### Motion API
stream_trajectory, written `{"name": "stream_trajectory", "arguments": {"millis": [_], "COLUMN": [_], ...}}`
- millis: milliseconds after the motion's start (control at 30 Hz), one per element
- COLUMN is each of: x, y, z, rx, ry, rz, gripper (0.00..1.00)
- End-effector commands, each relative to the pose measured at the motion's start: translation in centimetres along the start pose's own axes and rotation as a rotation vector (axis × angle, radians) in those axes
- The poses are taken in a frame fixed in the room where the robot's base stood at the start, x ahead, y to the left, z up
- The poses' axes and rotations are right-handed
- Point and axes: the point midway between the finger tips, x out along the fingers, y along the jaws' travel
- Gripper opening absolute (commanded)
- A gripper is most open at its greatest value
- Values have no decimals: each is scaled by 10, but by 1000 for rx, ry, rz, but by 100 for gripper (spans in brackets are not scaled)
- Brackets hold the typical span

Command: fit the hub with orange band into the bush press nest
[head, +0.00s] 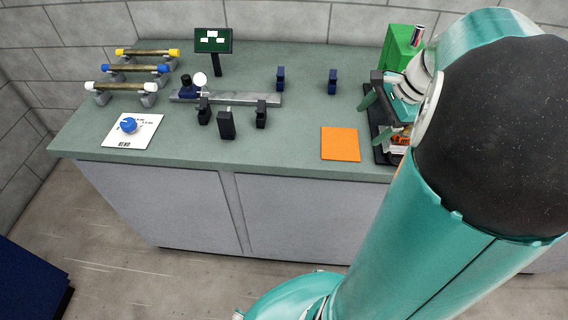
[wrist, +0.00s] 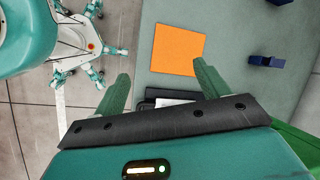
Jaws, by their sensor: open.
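My gripper (head: 376,117) is open, its two green fingers spread over the right end of the bench. In the wrist view the fingers of my gripper (wrist: 162,87) have nothing visible between their tips. A small orange-banded piece (head: 400,140), perhaps the hub, lies in a black tray (head: 379,152) just below and right of the gripper; my arm partly hides both. The tray's edge (wrist: 150,94) shows between the fingers in the wrist view. I cannot tell for sure which fixture is the bush press nest.
An orange square (head: 340,143) lies flat left of the tray. A green box (head: 399,47) stands behind it. A metal rail (head: 240,99), dark upright blocks (head: 226,125), capped rods (head: 135,70), a sign (head: 213,40) and a blue knob (head: 128,125) occupy the left half.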

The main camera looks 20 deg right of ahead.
Motion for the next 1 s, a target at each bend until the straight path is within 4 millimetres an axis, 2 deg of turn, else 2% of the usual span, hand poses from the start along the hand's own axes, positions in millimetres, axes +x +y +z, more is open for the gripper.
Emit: {"name": "stream_trajectory", "arguments": {"millis": [33,200,400,500,600,700,833,1000], "x": [2,8,12,12,13,14,15,15], "y": [-3,6,35,54,70,81,87,87], "z": [32,114,192,222,243,256,261,261], "rx": [-133,-557,-1061,-1308,-1518,-1659,-1735,-1738], "ry": [26,112,206,253,295,325,343,343], "rz": [21,77,105,103,94,85,80,80], "gripper": [74,74,74,74,74,74,74,74]}}
